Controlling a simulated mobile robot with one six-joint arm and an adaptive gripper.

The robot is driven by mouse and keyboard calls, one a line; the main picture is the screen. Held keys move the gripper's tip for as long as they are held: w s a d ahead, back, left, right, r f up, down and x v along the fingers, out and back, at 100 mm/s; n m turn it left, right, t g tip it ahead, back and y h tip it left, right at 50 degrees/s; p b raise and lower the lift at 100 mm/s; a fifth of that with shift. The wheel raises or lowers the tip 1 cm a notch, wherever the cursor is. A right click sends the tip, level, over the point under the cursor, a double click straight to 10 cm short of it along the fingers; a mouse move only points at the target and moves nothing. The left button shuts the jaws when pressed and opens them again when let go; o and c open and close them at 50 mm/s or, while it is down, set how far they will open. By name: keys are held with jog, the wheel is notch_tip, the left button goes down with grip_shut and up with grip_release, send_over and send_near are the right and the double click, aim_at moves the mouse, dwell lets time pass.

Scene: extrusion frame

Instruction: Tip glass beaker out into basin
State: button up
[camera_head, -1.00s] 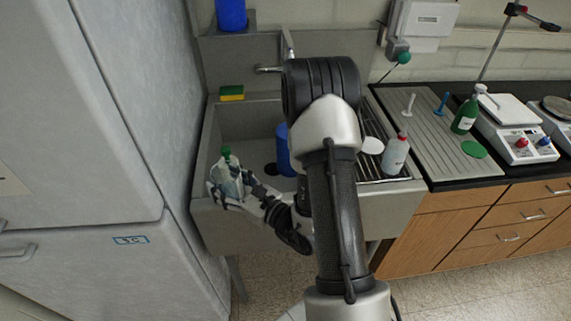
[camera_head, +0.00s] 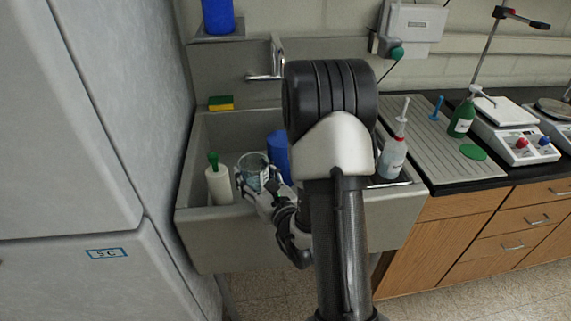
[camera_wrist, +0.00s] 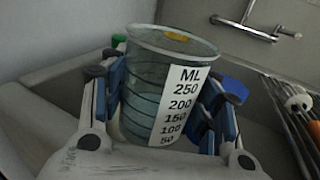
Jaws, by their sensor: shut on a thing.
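My gripper (camera_wrist: 160,105) is shut on a glass beaker (camera_wrist: 153,80), one finger on each side of it. The beaker has a white scale marked up to 250 ML and appears slightly tilted in the wrist view. In the head view the beaker (camera_head: 252,171) is over the front part of the grey basin (camera_head: 232,122), with its open rim upward. My gripper (camera_head: 262,190) reaches it from the right. I cannot tell whether the beaker holds anything. My arm hides the right part of the basin.
A white bottle with a green top (camera_head: 219,185) stands in the basin left of the beaker. A blue cylinder (camera_head: 278,157) is just right of it. A faucet (camera_head: 268,75) and sponge (camera_head: 221,103) are at the back. A wash bottle (camera_head: 392,155) stands right of my arm.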

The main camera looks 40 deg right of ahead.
jog(key=shift+d+r+m, duration=0.15)
jog(key=shift+r+m, duration=0.05)
jog(key=shift+m, duration=0.1)
jog(key=shift+w+d+r+m+g, duration=0.1)
jog(key=shift+d+r+m+g, duration=0.25)
jog(key=shift+m, duration=0.25)
jog(key=shift+d+f+m, duration=0.25)
jog(key=shift+m, duration=0.05)
jog(key=d+m+g+y+p, duration=0.1)
jog(key=m+p, duration=0.1)
jog(key=d+f+m+g+y+p, duration=0.1)
jog(key=m+p, duration=0.2)
jog(key=d+m+g+y+p, duration=0.1)
jog(key=m+y+p, duration=0.1)
jog(key=m, duration=0.1)
jog(key=shift+w+d+f, duration=0.2)
jog(key=shift+w+f, duration=0.05)
jog(key=shift+w, duration=0.15)
jog(key=shift+r+p, duration=0.15)
jog(key=shift+p, duration=0.55)
jog(key=shift+d+m+g, duration=0.1)
jog(key=shift+m+g, duration=0.15)
jog(key=shift+m, duration=0.05)
jog(key=shift+w+d+r+p, duration=0.15)
jog(key=shift+d+p, duration=0.1)
jog(key=shift+p, duration=0.65)
